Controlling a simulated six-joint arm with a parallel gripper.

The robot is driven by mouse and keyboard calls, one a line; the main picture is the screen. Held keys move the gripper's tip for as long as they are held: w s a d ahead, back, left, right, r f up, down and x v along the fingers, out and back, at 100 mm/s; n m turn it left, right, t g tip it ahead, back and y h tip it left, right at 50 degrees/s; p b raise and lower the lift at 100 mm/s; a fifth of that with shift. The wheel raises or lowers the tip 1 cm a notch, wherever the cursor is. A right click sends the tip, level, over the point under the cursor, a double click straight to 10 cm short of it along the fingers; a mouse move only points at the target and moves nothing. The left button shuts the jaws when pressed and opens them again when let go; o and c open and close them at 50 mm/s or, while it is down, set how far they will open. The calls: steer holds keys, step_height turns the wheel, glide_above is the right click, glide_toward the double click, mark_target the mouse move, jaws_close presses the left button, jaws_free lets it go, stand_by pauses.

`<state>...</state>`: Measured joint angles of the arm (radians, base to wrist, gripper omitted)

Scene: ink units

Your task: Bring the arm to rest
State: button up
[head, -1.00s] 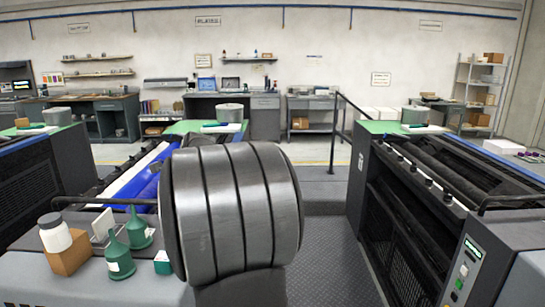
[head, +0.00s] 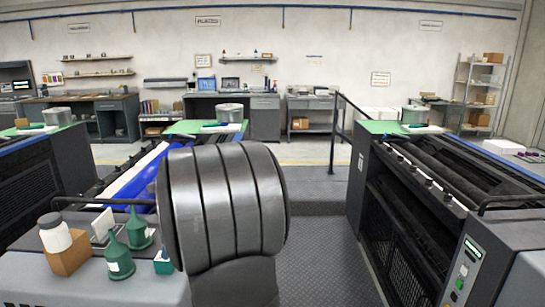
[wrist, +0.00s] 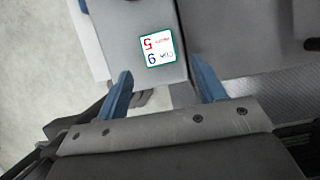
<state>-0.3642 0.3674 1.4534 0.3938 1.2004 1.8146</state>
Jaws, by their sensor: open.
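My gripper (wrist: 165,88) shows in the wrist view with its two blue fingers spread apart. Nothing is between the fingers. Beyond them is a grey surface with a small white label (wrist: 157,50) with red and blue print and a green edge. In the head view a large dark grey rounded part of my arm (head: 225,205) stands in the middle front; my gripper is not visible there.
A press (head: 400,215) stands at the right. The dark walkway (head: 325,240) between is clear.

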steer(key=d+r, duration=0.6)
steer(key=d, duration=0.3)
step_height(320, 180, up, 10)
steer(key=s+a+r+m, duration=0.1)
steer(key=s+a, duration=0.1)
steer(key=a, duration=3)
steer(key=shift+r, duration=0.3)
steer(key=shift+s+a, duration=0.1)
steer(key=w+d, duration=0.2)
steer(key=d, duration=0.8)
steer(key=w+d, duration=0.2)
steer(key=d, duration=0.9)
steer(key=shift+f+n, duration=0.25)
steer(key=shift+n, duration=0.05)
steer(key=shift+a, duration=0.2)
